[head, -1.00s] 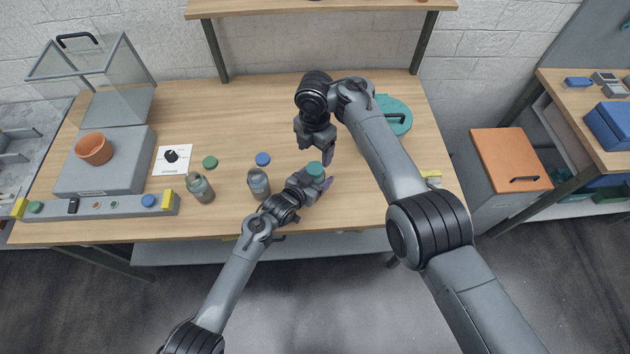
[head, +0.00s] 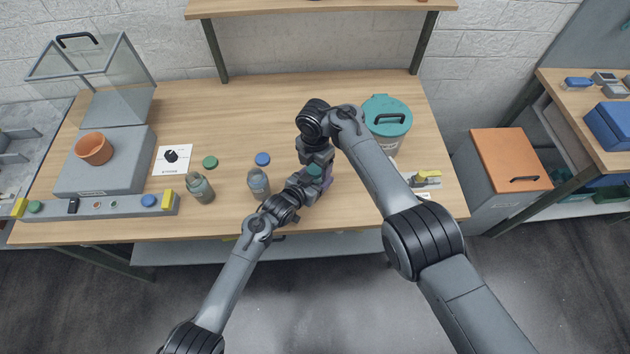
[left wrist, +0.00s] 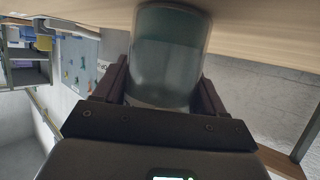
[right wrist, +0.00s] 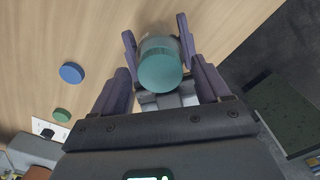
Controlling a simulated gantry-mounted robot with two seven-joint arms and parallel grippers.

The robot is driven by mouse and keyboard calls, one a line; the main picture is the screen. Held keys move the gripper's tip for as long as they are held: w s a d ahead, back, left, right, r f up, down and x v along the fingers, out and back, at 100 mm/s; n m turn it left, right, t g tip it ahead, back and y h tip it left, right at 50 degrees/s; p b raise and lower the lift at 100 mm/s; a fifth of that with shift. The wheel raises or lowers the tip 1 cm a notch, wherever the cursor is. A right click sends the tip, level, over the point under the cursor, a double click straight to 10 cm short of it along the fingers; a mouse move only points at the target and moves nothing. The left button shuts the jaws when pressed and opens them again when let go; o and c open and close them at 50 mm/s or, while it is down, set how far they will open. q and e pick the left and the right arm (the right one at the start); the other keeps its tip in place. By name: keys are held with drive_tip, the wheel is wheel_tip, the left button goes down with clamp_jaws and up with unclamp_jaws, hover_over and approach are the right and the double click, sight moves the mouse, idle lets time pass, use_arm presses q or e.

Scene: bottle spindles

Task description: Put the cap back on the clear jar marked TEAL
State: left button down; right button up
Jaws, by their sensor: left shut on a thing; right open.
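The clear jar (left wrist: 168,60) is between the fingers of my left gripper (left wrist: 165,90), which is shut on it at the middle of the table's front part. The teal cap (right wrist: 160,72) sits on top of this jar; I cannot tell whether it is screwed down. My right gripper (right wrist: 156,38) is above, pointing down, open, with one finger on each side of the cap and jar top. In the head view the cap (head: 314,169) is partly covered by the right gripper. No TEAL mark is readable.
Two other uncapped-looking jars stand to the left, one nearer (head: 258,184) and one farther (head: 200,188). A blue cap (head: 262,158) and a green cap (head: 210,162) lie behind them. A teal-lidded bin (head: 388,120) stands right. The table's back middle is clear.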

drive_tip(key=c, duration=1.1)
drive_tip(key=m, duration=0.3)
drive_tip(key=o, duration=1.1)
drive_tip(key=shift+o, duration=0.2)
drive_tip(key=shift+r, duration=0.15)
drive_tip(key=shift+r, duration=2.15)
